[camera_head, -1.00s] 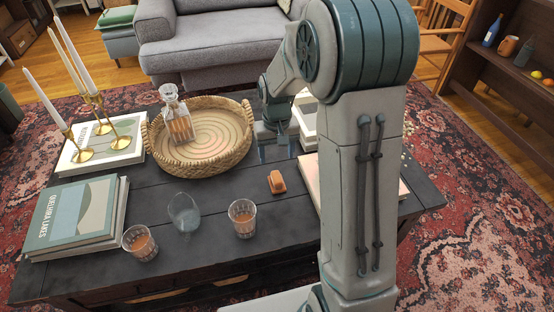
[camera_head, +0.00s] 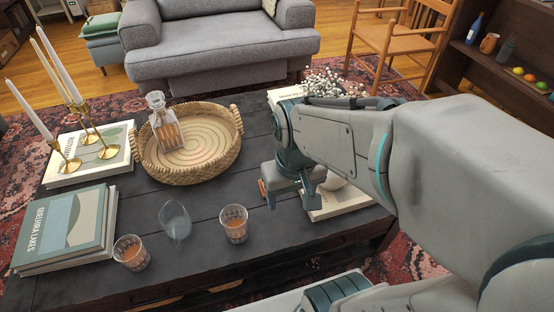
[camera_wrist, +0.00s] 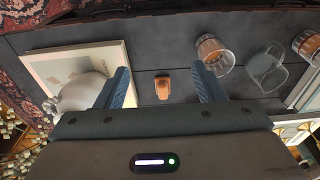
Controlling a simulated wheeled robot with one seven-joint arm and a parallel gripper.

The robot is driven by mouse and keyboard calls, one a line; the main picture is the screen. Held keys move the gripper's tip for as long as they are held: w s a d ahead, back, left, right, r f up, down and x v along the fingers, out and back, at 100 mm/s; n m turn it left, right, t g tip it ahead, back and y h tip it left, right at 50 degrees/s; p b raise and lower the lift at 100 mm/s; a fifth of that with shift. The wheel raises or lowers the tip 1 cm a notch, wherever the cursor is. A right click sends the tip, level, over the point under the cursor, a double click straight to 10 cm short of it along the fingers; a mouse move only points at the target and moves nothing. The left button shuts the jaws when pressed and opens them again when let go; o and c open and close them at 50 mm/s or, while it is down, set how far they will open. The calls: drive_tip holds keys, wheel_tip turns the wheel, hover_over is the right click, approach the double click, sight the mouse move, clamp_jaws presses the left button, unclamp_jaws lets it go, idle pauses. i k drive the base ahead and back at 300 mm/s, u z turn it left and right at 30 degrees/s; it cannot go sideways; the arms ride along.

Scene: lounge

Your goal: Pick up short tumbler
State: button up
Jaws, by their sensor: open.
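Two short tumblers with amber drink stand on the dark coffee table (camera_head: 205,198): one in the middle (camera_head: 233,223), the other at the front left (camera_head: 131,252). A clear, empty-looking glass (camera_head: 175,221) stands between them. My gripper (camera_head: 291,195) is open and empty, above the table to the right of the middle tumbler. In the wrist view, the nearer tumbler (camera_wrist: 214,55) lies just beyond the right finger, outside the gap between the fingers (camera_wrist: 160,72). The clear glass (camera_wrist: 267,70) and the other tumbler (camera_wrist: 308,45) are farther right.
A small orange-brown object (camera_wrist: 162,87) shows between my fingers, on the table. A book (camera_wrist: 75,62) with a white vessel (camera_wrist: 82,92) is on the left there. A woven tray (camera_head: 190,175) with a decanter (camera_head: 165,125), candlesticks (camera_head: 88,135) and books (camera_head: 65,225) occupy the table's left and back.

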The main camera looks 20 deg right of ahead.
sight(129, 250)
drive_tip(key=k, duration=1.3)
drive_tip(key=u, duration=0.5)
drive_tip(key=i, duration=0.55)
drive_tip(key=u, duration=0.55)
drive_tip(key=i, duration=0.65)
drive_tip(key=u, duration=1.2)
drive_tip(key=k, duration=0.6)
drive_tip(key=z, duration=0.5)
drive_tip(key=i, duration=0.55)
